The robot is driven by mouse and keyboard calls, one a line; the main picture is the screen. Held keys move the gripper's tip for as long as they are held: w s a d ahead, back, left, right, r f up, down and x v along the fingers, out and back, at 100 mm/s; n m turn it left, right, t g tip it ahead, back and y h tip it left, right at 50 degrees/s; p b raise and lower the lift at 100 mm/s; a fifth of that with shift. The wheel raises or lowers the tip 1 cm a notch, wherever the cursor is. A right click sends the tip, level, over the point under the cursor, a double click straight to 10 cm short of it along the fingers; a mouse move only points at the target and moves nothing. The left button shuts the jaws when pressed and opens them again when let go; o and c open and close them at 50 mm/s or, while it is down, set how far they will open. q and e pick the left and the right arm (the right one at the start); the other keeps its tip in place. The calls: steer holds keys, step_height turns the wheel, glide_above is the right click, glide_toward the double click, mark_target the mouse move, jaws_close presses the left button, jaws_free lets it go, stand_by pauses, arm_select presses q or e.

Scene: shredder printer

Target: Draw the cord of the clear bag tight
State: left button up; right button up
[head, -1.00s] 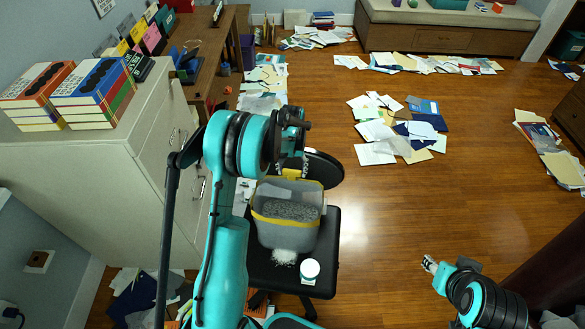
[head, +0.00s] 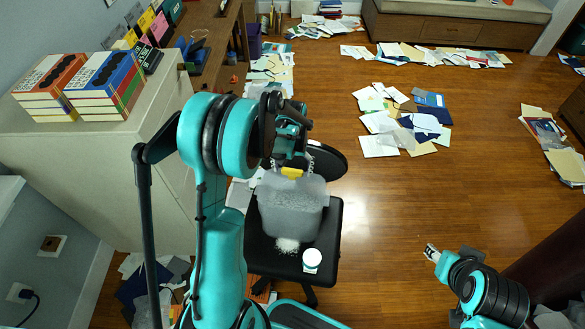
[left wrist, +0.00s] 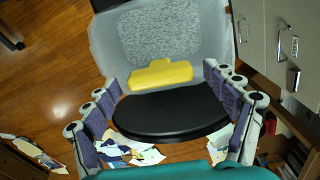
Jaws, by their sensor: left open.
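The clear bag (head: 290,207), full of grey paper shreds, stands on the black chair. Its yellow cord (head: 291,172) shows as a short bunched piece at the bag's top, at the side toward the chair back. My left gripper (head: 290,152) is over that end of the bag. In the left wrist view the open fingers stand wide to either side of the yellow cord (left wrist: 160,75), with the bag (left wrist: 160,35) beyond; I see no finger touching the cord. My right gripper (head: 432,252) is low at the right, away from the bag; its finger opening is too small to judge.
A white cup (head: 312,260) and a small heap of shreds (head: 287,245) are on the chair seat (head: 330,215) by the bag. A cabinet (head: 130,165) with books stands at left.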

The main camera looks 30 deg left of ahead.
mark_target(293, 170)
arm_select(q)
step_height(293, 170, up, 12)
stand_by(0.5)
stand_by(0.3)
steer(key=s+d+r+m+t, duration=0.1)
steer(key=s+d+t, duration=0.1)
steer(key=s, duration=0.4)
steer(key=s+d+r+m+t, duration=0.1)
steer(key=s+d+r+t, duration=0.1)
steer(key=s+d, duration=0.2)
steer(key=s+d+r+m+t, duration=0.1)
steer(key=s+d+t, duration=0.2)
steer(key=s, duration=0.4)
steer(key=shift+s+d+r, duration=0.3)
steer(key=shift+d, duration=0.15)
stand_by(0.7)
